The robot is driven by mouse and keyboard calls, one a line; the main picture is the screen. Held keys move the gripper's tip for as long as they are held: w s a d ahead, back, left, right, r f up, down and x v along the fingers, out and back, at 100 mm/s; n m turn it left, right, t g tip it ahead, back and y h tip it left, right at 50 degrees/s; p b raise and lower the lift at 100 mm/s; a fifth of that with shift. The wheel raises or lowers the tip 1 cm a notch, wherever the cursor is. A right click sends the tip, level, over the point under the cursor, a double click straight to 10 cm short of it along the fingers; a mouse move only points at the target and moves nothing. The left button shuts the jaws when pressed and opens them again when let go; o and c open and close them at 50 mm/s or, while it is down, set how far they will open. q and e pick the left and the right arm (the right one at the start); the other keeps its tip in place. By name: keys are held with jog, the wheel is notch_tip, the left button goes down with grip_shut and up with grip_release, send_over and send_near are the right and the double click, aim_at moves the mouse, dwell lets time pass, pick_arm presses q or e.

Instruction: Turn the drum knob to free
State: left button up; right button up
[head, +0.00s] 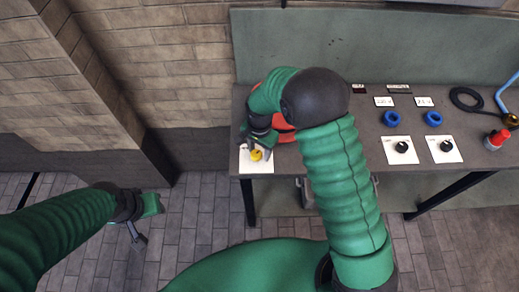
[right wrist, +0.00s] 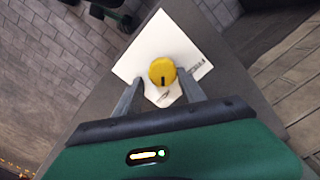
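The yellow knob (head: 256,155) sits on a white plate (head: 257,167) at the left end of the bench. In the right wrist view the yellow knob (right wrist: 162,71) carries a black mark on its edge toward my gripper; small print on the plate (right wrist: 150,40) is unreadable. My right gripper (head: 257,149) is open above the plate. In the right wrist view its fingers (right wrist: 159,80) stand apart on either side of the knob, with visible gaps. My left gripper (head: 144,220) hangs over the floor, away from the bench; its finger opening is unclear.
A red round object (head: 281,128) is partly hidden behind my right arm. Farther right on the bench (head: 362,112) are two blue rings (head: 391,118), two black knobs on white plates (head: 402,147), a black coil (head: 466,98) and a red-topped part (head: 497,139). A brick wall stands left.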

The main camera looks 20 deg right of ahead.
jog(key=shift+a+r, duration=0.1)
jog(key=shift+a, duration=0.65)
jog(key=c, duration=0.7)
jog(key=shift+a, duration=0.1)
grip_shut()
jog(key=shift+d, duration=0.35)
pick_arm(q)
jog(key=shift+a+f, duration=0.1)
jog(key=shift+a, duration=0.45)
